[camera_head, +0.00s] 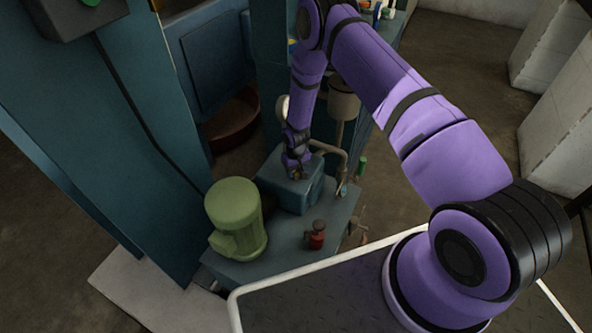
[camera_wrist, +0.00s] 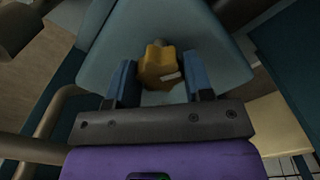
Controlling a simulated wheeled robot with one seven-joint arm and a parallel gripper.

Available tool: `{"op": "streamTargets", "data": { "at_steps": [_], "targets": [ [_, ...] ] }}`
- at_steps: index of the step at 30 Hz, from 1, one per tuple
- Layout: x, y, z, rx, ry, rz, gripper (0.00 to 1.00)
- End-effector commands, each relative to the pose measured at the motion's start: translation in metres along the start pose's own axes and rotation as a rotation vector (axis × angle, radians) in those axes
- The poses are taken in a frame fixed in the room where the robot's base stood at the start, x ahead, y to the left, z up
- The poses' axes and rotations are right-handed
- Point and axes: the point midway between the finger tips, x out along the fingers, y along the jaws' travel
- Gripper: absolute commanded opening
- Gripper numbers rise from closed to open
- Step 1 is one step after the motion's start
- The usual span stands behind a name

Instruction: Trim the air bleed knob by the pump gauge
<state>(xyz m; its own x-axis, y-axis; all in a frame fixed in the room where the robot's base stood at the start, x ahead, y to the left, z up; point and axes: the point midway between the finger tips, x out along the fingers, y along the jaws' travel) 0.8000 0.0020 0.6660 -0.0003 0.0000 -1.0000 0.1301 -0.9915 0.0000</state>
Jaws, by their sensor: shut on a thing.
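The air bleed knob is a lobed yellow knob (camera_wrist: 158,62) with a small pale mark, on a blue-grey surface in the wrist view. My gripper (camera_wrist: 161,78) has one blue finger on each side of it and is shut on it. In the head view my gripper (camera_head: 297,174) points down at the top of a teal box (camera_head: 292,196); it hides the knob there. A pale round thing (camera_head: 282,110), perhaps the pump gauge, shows partly behind my arm; its face cannot be read.
A green motor (camera_head: 235,215) stands left of the teal box, and a small red fitting (camera_head: 317,235) stands in front of it. A bent pipe (camera_head: 335,153) runs close at its right. A tall teal panel (camera_head: 110,130) stands at left. Open floor (camera_head: 440,70) lies at upper right.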

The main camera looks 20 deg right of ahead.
Motion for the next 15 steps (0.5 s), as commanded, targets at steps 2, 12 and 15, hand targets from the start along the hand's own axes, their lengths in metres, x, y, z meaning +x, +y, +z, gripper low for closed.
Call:
{"op": "streamTargets", "data": {
  "at_steps": [2, 12, 15],
  "targets": [
    [-0.0004, 0.0005, -0.0005, -0.018, 0.001, 0.000, 0.24],
    [-0.0004, 0.0004, -0.0005, -0.042, 0.001, 0.000, 0.24],
    [-0.0005, 0.0004, -0.0006, -0.041, 0.001, 0.000, 0.24]
  ]
}}
